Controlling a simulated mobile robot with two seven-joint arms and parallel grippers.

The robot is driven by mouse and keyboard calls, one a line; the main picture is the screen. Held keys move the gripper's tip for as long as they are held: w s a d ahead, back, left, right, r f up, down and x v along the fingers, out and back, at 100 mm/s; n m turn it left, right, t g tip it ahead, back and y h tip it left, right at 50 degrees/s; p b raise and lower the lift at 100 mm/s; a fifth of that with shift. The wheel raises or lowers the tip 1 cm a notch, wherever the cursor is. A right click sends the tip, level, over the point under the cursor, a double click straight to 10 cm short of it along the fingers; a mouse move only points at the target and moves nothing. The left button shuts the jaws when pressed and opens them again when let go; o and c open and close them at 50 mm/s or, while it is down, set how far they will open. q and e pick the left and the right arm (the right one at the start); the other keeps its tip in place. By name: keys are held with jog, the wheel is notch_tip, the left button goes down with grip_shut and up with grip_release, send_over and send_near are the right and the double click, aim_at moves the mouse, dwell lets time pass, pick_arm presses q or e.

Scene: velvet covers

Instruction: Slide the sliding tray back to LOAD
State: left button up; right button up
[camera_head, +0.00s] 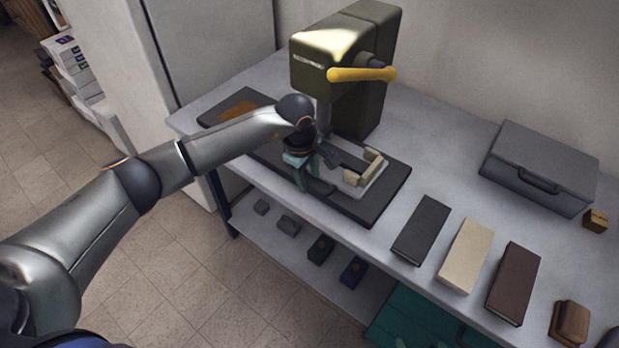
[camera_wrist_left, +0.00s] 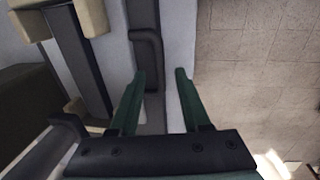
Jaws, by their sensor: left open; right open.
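The sliding tray (camera_head: 374,190) is a pale plate carrying cream blocks, on a dark base plate (camera_head: 392,190) under the olive press (camera_head: 372,105). In the left wrist view, the tray's pale surface (camera_wrist_left: 113,50) lies left of a dark strip with a dark bar handle (camera_wrist_left: 147,60). My left gripper (camera_head: 298,178) is over the base plate's front side, its teal fingers pointing down. In the wrist view, its open fingers (camera_wrist_left: 158,84) straddle the near end of the handle, with gaps on both sides. LOAD lettering is not readable. My right gripper is out of view.
A yellow lever (camera_head: 362,74) juts from the press. Dark grey (camera_head: 421,230), cream (camera_head: 466,255) and brown (camera_head: 513,283) book-like blocks lie right of the base plate. A grey case (camera_head: 540,165) stands behind them. The table's front edge is close to the gripper; a lower shelf (camera_head: 262,232) holds small blocks.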

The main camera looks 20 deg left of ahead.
pick_arm(q)
jog(key=shift+w+f, duration=0.15)
jog(key=shift+f, duration=0.7)
jog(key=shift+c, duration=0.2)
grip_shut()
dwell(0.7)
